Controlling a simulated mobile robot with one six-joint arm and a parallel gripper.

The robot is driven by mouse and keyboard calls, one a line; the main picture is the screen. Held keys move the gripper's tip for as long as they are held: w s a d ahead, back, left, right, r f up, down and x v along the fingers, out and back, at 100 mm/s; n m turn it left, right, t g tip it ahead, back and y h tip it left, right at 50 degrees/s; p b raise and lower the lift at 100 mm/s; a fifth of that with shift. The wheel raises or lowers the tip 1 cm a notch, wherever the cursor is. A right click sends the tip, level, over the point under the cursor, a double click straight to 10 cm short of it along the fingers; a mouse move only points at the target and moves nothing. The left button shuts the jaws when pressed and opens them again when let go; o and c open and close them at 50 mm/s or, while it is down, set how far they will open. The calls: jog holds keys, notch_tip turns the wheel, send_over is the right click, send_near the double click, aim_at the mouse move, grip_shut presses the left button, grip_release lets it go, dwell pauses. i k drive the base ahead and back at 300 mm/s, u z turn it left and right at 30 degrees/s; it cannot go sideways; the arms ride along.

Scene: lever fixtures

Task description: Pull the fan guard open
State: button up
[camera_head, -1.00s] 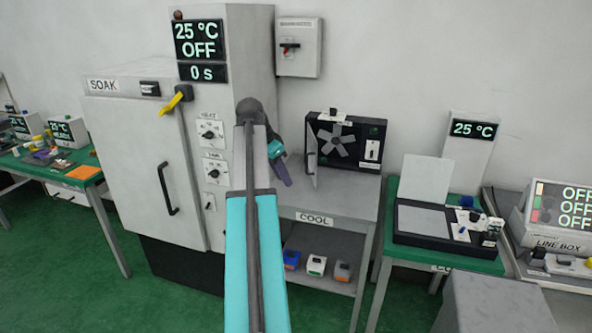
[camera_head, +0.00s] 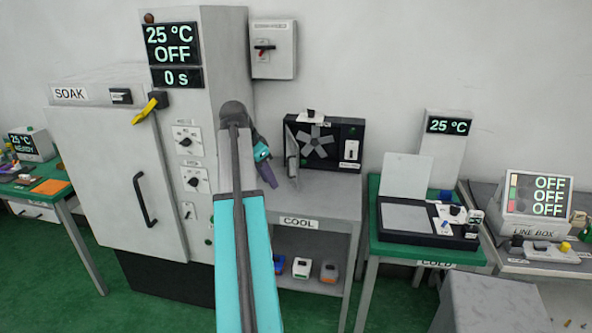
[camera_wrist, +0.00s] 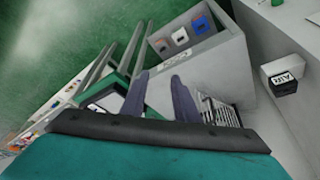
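The fan unit (camera_head: 345,133) is a black box with a grey fan, standing on the grey table marked COOL. Its guard (camera_head: 291,155) is a thin pale panel at the box's left side, seen nearly edge-on and standing out from the front, so the fan shows uncovered. My gripper (camera_head: 266,176) is just left of the guard and a little lower, with a small gap visible in the head view. In the wrist view my gripper (camera_wrist: 160,76) has its two dark fingers apart with nothing between them.
The tall SOAK cabinet (camera_head: 110,150) with its black handle stands close on the left. Several small coloured blocks (camera_head: 301,268) sit on the shelf below the fan table. A green table (camera_head: 400,248) with an open-lidded device and the line box (camera_head: 537,205) are on the right.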

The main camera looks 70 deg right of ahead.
aim_at(291, 143)
jog(key=z, duration=0.45)
jog(key=i, duration=0.6)
jog(key=z, duration=0.6)
jog(key=i, duration=1.25)
jog(key=z, duration=0.05)
